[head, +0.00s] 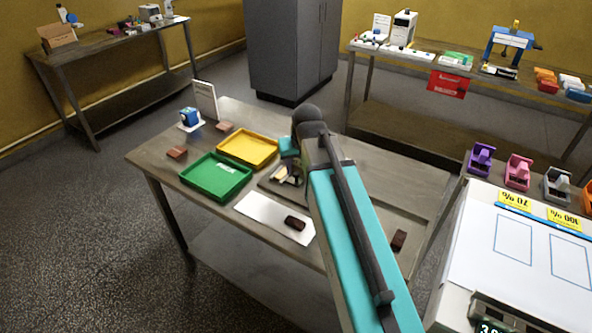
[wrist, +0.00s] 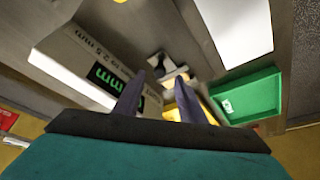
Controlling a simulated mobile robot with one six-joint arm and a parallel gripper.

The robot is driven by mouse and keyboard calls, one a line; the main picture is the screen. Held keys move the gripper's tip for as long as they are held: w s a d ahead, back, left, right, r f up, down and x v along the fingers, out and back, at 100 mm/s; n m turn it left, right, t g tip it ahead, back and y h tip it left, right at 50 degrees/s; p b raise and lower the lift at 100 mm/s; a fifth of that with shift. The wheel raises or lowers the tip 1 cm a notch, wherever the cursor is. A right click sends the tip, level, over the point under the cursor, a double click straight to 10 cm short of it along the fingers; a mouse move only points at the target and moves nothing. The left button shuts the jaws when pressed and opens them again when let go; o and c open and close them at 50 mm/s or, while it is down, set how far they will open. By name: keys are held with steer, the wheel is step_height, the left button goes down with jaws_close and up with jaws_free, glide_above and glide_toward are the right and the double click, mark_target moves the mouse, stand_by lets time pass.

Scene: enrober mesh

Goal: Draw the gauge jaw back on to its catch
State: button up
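The gauge shows in the wrist view as a pale grey body (wrist: 75,58) with a lit green "mm" display. Beside it is a small pale and dark metal part (wrist: 168,68), perhaps the jaw; the catch cannot be made out. My gripper (wrist: 160,76) has its two dark fingers spread, with nothing held between them. Its tips point towards the small metal part; whether they touch it cannot be told. In the head view my teal arm hides most of the gauge, and only a bit of its base (head: 270,188) shows left of the arm.
A green tray (head: 213,194) and a yellow tray (head: 262,159) lie left of my arm. A white sheet (head: 262,211) carries a dark chocolate piece (head: 295,222). Another dark piece (head: 399,240) lies right of my arm. Brown blocks (head: 177,153) lie at the table's left.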

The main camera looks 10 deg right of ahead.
mark_target(296, 173)
steer(key=shift+p+x, duration=0.35)
steer(key=shift+x, duration=1.4)
jaws_close()
